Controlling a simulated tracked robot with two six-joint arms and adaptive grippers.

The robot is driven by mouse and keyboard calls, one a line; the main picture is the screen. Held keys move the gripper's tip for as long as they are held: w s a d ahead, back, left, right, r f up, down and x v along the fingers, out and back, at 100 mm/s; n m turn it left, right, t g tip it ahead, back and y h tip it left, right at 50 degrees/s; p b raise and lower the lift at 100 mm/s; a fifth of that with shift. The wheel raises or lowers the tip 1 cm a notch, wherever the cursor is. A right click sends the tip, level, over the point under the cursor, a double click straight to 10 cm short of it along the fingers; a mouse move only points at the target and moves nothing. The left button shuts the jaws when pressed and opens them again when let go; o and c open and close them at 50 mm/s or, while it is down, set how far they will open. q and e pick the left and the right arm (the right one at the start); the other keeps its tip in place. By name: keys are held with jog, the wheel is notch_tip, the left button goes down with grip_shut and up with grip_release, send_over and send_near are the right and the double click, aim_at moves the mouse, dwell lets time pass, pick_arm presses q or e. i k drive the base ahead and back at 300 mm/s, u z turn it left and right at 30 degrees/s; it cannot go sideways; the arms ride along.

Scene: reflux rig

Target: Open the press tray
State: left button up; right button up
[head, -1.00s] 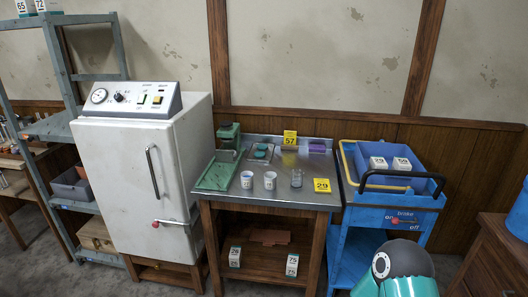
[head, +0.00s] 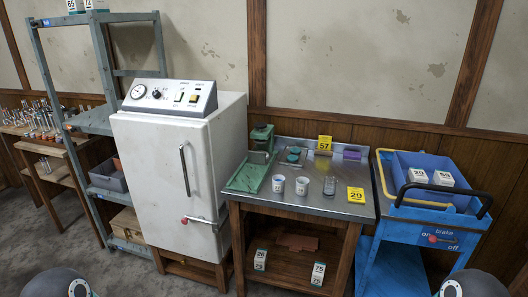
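A green press (head: 262,137) stands at the back left of the metal-topped table (head: 335,205), right beside the white cabinet. A flat green tray (head: 247,178) lies in front of it, along the table's left edge. From here I cannot tell exactly how the tray joins the press. Neither of my grippers is in view; only dark rounded parts of my arms show at the bottom edge.
The white cabinet (head: 160,180), door shut, has a handle and a red-knobbed lever (head: 187,220). Two white cups (head: 278,184) and a clear glass (head: 329,187) stand near the tray.

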aim_at(259, 157)
jog(key=i, duration=0.9)
jog(key=u, duration=0.05)
